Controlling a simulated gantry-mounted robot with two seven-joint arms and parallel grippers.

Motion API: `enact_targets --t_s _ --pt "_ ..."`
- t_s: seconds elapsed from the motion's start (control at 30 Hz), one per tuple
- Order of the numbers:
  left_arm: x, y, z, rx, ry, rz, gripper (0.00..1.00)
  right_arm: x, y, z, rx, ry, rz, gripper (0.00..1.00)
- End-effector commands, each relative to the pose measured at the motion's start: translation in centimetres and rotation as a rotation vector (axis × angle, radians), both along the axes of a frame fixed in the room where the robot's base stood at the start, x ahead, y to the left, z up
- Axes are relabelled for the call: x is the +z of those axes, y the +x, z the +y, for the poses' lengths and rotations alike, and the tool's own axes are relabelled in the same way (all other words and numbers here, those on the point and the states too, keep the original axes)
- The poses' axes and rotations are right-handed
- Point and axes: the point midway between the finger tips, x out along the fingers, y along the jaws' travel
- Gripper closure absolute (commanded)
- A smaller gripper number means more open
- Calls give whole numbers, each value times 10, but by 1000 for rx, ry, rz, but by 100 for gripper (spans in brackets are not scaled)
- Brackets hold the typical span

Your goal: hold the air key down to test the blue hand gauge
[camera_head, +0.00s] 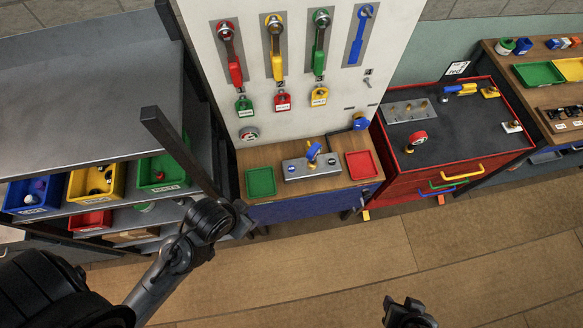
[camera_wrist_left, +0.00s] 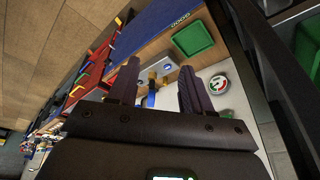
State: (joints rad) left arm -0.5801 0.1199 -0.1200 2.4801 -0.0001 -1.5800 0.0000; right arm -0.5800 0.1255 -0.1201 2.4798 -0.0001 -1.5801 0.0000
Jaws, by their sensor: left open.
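A grey metal plate (camera_head: 296,170) with an upright blue key (camera_head: 313,152) and small blue discs sits on the wooden bench between a green tray (camera_head: 261,182) and a red tray (camera_head: 362,165). A round blue fitting (camera_head: 360,122), which may be the blue gauge, is on the lower right of the white panel; its face is unreadable.
A round dial (camera_head: 249,134) is low on the white panel (camera_head: 295,110), below hanging padlocks. A red cabinet (camera_head: 440,170) carrying a red-topped gauge (camera_head: 417,138) stands right. The front floor (camera_head: 320,265) is clear.

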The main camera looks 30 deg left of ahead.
Motion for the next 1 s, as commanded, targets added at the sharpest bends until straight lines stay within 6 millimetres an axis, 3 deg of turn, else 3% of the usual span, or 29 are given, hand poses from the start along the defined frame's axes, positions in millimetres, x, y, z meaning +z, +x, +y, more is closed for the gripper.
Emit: enact_targets --t_s 0.03,0.3,1.0 --pt "0 0 0 0 0 0 59 0 0 0 1 -1 0 57" --pt "0 0 0 0 0 0 100 0 0 0 0 0 0 57" --pt "0 0 0 0 0 0 100 0 0 2 -6 10 -1 57"
